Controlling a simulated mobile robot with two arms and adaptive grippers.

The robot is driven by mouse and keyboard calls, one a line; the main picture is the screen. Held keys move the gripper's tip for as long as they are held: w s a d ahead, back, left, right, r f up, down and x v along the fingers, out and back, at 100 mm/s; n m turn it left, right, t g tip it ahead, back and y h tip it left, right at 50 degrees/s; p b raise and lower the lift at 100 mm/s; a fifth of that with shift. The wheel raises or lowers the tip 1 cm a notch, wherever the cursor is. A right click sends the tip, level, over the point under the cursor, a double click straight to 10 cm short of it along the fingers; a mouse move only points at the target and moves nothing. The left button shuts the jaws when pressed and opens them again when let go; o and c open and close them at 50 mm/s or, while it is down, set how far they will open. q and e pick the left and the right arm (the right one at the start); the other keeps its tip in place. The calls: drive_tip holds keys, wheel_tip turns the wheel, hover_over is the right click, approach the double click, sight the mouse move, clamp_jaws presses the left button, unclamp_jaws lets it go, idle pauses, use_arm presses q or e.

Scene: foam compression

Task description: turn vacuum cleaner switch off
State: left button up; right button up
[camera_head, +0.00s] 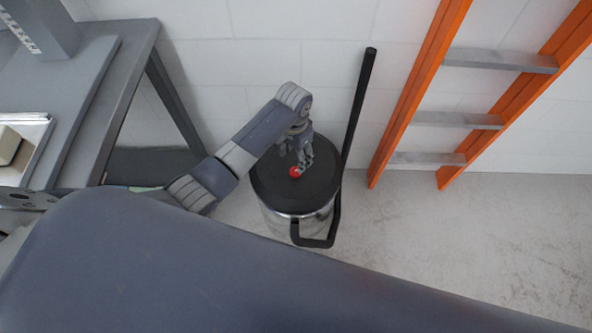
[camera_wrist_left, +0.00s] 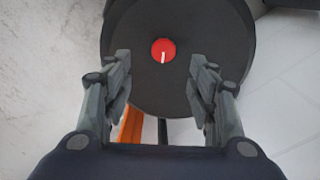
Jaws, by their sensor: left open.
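The vacuum cleaner (camera_head: 270,185) is a metal canister with a black round lid, standing on the floor in the head view. Its red round switch (camera_head: 295,172) is on the lid. In the left wrist view the switch (camera_wrist_left: 163,51) shows a short white mark that runs nearly straight down the picture, slightly tilted. My left gripper (camera_head: 302,168) is over the lid, close to the switch. In the left wrist view its two fingers (camera_wrist_left: 162,75) are apart, with the switch beyond and between them. I cannot tell whether a fingertip touches it. My right gripper is not in view.
A black hose or tube (camera_head: 360,105) rises beside the canister, and a black handle (camera_head: 315,243) is at its front. An orange ladder (camera_head: 413,95) leans at the right. A grey table (camera_head: 125,75) stands at the left. Open floor lies at the lower right.

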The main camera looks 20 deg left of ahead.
sight(295, 171)
use_arm(q)
drive_tip(key=f, duration=0.3)
drive_tip(key=f+b, duration=0.1)
drive_tip(key=f, duration=0.2)
drive_tip(key=f+b, duration=0.1)
drive_tip(key=f, duration=0.2)
drive_tip(key=shift+w+a+f, duration=0.1)
drive_tip(key=shift+w+f, duration=0.15)
drive_tip(key=shift+f, duration=0.15)
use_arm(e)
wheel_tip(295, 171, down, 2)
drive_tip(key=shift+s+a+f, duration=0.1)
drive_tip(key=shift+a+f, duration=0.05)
use_arm(q)
drive_tip(key=c, duration=1.1)
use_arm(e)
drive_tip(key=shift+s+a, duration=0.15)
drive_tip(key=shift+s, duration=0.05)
